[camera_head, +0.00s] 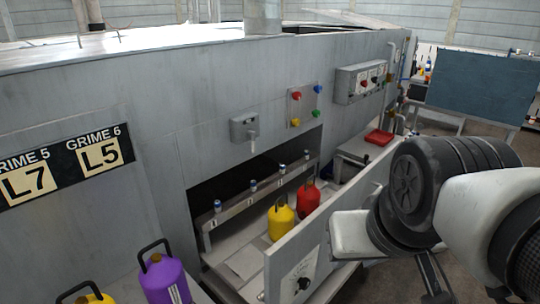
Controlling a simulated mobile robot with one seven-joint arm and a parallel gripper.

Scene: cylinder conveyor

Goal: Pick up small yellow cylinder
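A yellow cylinder (281,223) with a black handle stands upright in the opening of the grey machine, beside a red cylinder (307,197). A second yellow cylinder (90,298) shows only its top and black handle at the bottom left edge. The frame does not show clearly which yellow one is the small one. My arm fills the right side. Dark parts that look like my gripper (432,279) hang at the bottom right, partly cut off, well right of both yellow cylinders. Its fingertips and opening are unclear.
A purple cylinder (165,280) stands at the lower left. A grey panel with a dial (299,280) stands between my arm and the opening. A rail with several small blue-topped nozzles (253,186) runs inside. Open floor shows at the right.

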